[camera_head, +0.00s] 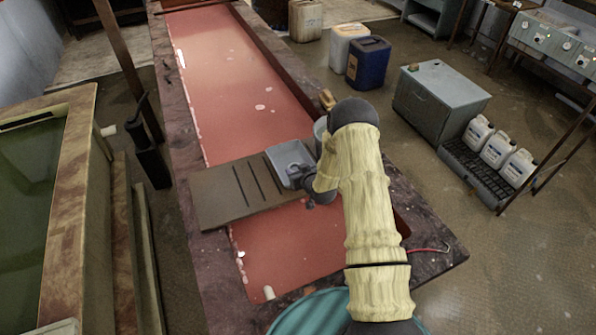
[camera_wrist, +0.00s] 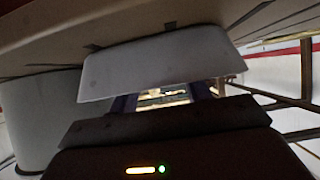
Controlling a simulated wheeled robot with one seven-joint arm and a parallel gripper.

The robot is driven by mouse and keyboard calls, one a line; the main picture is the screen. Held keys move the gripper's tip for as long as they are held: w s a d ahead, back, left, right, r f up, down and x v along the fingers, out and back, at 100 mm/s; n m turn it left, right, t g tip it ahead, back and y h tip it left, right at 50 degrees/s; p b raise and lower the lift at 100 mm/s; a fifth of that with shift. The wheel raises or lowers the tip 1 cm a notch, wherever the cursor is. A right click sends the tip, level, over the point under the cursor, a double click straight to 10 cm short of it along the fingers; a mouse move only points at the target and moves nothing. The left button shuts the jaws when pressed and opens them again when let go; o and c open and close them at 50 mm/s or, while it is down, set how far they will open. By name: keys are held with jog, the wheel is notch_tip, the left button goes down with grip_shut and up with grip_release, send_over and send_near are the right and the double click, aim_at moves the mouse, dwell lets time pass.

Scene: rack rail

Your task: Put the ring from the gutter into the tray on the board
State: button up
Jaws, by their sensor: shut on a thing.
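The light grey tray (camera_head: 283,155) sits on the brown board (camera_head: 225,200), which lies across the red gutter (camera_head: 225,75). My gripper (camera_head: 297,180) is at the tray's right part, low over it. In the wrist view the picture seems upside down, with the pale tray wall (camera_wrist: 165,65) across my dark fingers (camera_wrist: 166,98). The fingertips are hidden behind that wall. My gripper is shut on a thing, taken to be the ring. The ring itself cannot be made out clearly in either view.
A grey bucket (camera_wrist: 40,115) stands close beside the tray; it shows partly behind my arm in the head view (camera_head: 320,128). The gutter's stone rim (camera_head: 180,130) runs along the left. Cans and a cabinet (camera_head: 435,95) stand on the floor at right.

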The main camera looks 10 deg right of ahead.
jog(key=shift+f, duration=0.55)
jog(key=shift+f, duration=0.15)
jog(key=o, duration=1)
jog(key=shift+r, duration=0.2)
jog(key=b+v, duration=0.4)
jog(key=v, duration=0.8)
jog(key=shift+r, duration=0.1)
